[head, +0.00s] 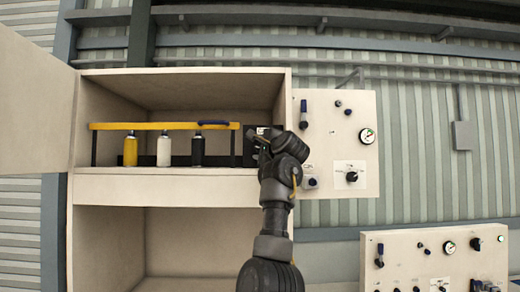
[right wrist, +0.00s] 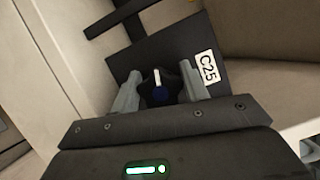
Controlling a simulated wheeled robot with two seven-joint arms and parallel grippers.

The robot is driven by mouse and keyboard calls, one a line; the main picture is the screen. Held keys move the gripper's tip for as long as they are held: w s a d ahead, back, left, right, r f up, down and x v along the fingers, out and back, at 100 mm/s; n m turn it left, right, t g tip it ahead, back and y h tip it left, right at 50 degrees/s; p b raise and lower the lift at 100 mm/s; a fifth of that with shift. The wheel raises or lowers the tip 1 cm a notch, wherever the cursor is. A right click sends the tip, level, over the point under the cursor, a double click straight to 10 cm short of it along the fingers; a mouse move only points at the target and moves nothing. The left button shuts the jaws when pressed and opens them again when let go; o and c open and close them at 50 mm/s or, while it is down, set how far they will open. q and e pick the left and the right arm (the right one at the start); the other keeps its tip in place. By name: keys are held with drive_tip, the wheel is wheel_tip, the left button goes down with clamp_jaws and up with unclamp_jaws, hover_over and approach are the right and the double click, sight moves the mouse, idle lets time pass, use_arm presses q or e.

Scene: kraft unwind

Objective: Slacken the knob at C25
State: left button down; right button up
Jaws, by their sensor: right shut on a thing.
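A white label reading C25 (right wrist: 208,67) sits to the right of the knob. My right gripper (right wrist: 158,90) has a grey finger on each side of the knob and is shut on it. In the head view my right gripper (head: 262,143) reaches into the right end of the open cabinet's upper shelf and hides the knob. My left gripper is not in view.
A yellow rail (head: 165,126) spans the cabinet shelf, with yellow, white and black bottles (head: 164,150) below it. A panel with a gauge (head: 367,136) and knobs is right of the cabinet. Another control panel (head: 430,255) stands lower right.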

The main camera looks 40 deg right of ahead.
drive_tip(key=n+g, duration=0.1)
drive_tip(key=n, duration=0.2)
drive_tip(key=shift+s+r+p, duration=0.1)
drive_tip(key=shift+r+p, duration=0.1)
drive_tip(key=shift+p, duration=0.1)
drive_tip(key=shift+d+f+n+g+p, duration=0.1)
drive_tip(key=shift+n+g+p, duration=0.2)
drive_tip(key=shift+n+g, duration=0.95)
drive_tip(key=shift+n+t, duration=0.35)
drive_tip(key=shift+n, duration=0.1)
idle(0.7)
drive_tip(key=o, duration=1)
drive_tip(key=shift+f, duration=0.15)
drive_tip(key=shift+w+f, duration=0.1)
drive_tip(key=shift+w, duration=0.1)
